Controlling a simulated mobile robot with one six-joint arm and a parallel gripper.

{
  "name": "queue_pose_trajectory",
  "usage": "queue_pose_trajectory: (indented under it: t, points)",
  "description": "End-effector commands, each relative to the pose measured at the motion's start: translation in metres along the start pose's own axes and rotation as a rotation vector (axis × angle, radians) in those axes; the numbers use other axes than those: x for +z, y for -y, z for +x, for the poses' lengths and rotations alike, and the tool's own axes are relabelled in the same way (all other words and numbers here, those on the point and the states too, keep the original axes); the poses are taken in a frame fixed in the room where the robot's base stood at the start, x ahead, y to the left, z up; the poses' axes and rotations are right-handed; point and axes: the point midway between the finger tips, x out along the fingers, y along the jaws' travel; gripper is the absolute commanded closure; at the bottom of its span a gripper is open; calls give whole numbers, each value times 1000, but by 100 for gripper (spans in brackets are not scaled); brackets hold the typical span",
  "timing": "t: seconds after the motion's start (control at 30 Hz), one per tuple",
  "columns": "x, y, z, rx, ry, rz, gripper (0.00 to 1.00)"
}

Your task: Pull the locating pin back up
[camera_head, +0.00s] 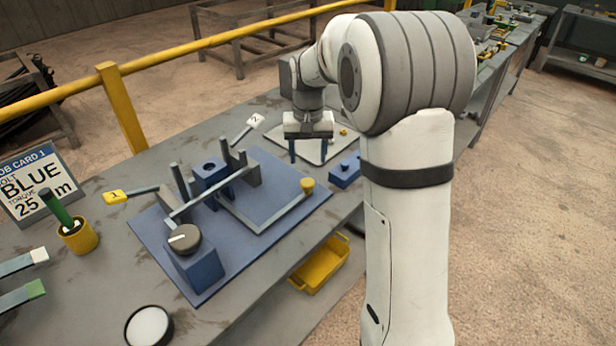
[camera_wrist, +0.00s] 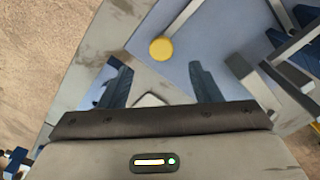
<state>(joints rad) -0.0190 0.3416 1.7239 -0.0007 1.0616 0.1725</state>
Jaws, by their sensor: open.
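A yellow round knob (camera_head: 307,185) stands at the right corner of the blue fixture plate (camera_head: 160,235), at the end of a grey bar. It looks like the head of the locating pin, but I cannot tell how deep it sits. It also shows in the wrist view (camera_wrist: 160,49), just beyond and between my fingers. My gripper (camera_head: 308,150) is open and empty, pointing down above the white tray (camera_head: 325,135), behind the knob in the head view. In the wrist view the two dark blue fingers (camera_wrist: 157,82) are spread apart and touch nothing.
On the plate stand grey posts, a blue block (camera_head: 210,174) with a hole and a block with a grey dial (camera_head: 184,238). Tagged levers (camera_head: 115,197) stick out behind. A yellow bin (camera_head: 320,265) sits below the table edge.

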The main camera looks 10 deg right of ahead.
Motion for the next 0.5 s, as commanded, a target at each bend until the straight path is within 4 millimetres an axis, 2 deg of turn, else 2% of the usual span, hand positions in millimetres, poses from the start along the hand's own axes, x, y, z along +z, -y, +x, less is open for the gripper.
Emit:
queue_pose_trajectory:
  t: [0.03, 0.13, 0.27, 0.5]
  points:
    - [-6, 1, 9, 1, 7, 3, 43]
    - [-11, 2, 17, 2, 15, 7, 43]
    - [-12, 2, 31, 2, 18, 8, 43]
    - [-10, 2, 69, 3, 19, 7, 43]
